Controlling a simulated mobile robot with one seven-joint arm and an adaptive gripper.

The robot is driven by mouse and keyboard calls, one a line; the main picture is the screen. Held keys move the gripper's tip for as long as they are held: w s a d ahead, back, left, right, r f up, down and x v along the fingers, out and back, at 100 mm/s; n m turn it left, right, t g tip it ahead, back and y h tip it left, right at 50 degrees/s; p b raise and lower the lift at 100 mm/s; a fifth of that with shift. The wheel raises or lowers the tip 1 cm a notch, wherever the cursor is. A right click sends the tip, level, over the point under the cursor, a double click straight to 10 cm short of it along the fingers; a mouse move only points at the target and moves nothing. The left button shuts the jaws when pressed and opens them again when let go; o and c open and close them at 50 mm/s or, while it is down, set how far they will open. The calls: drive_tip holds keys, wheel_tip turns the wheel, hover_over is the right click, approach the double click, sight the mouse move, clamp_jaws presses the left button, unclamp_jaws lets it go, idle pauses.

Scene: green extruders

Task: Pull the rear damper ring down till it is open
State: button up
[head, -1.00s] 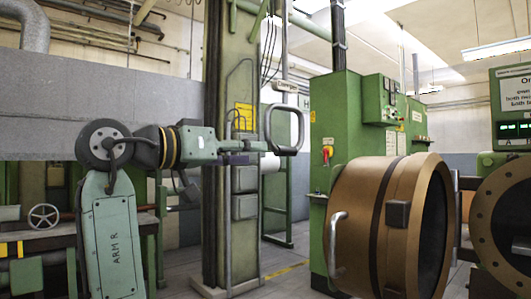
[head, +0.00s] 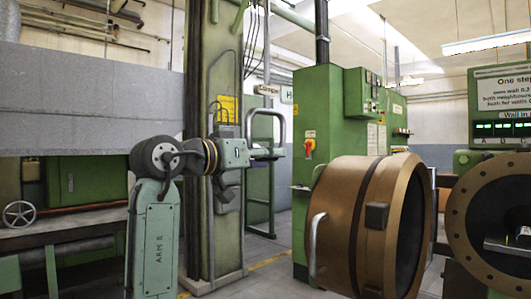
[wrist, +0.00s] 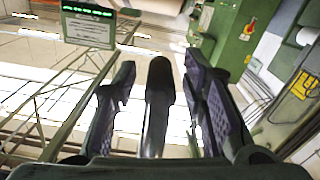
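The damper ring is a grey rounded loop (head: 283,128) hanging beside the tall green column, under a small sign that seems to read "Damper" (head: 268,90). My gripper (head: 272,153) reaches it from the left, at the loop's lower part. In the wrist view my gripper (wrist: 160,62) has its two dark fingers spread apart. A dark rounded bar (wrist: 158,105), seemingly part of the ring, stands between them with a gap on each side. How the ring joins what is above it is hard to make out.
The tall green column (head: 213,90) stands right behind my wrist. A green cabinet (head: 330,120) with a red switch stands to the right. A large brown drum (head: 340,215) with a handle is in the right foreground. A lit sign board (head: 503,92) stands at far right.

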drive_tip(key=shift+c, duration=0.6)
clamp_jaws()
